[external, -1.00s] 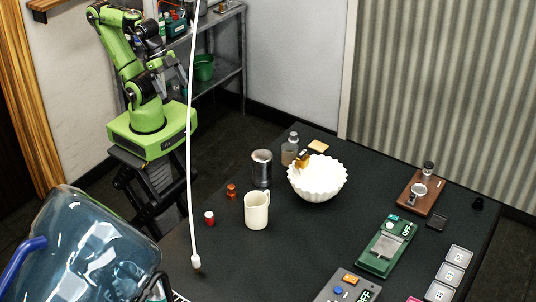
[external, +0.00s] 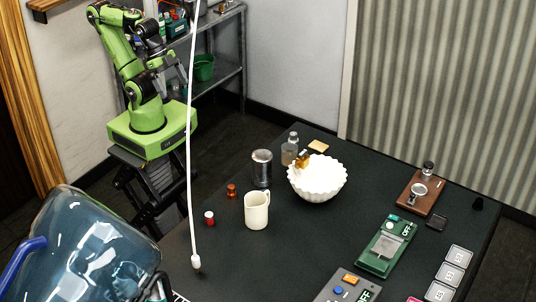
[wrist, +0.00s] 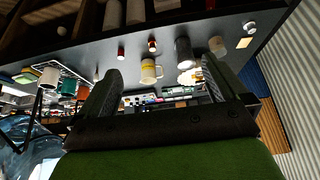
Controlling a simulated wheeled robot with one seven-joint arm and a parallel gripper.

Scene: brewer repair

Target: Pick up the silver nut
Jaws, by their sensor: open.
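I cannot make out the silver nut in either view; it may be hidden or too small to tell. My gripper (external: 176,68) is raised above my green base, behind the far left side of the dark table (external: 226,277). It is well apart from the things on the table. In the wrist view, the two dark fingers of my gripper (wrist: 161,66) stand wide apart with nothing held between them.
A green scale (external: 383,257) lies at the right. A white cable (external: 190,150) hangs at the left. The table's middle has free room.

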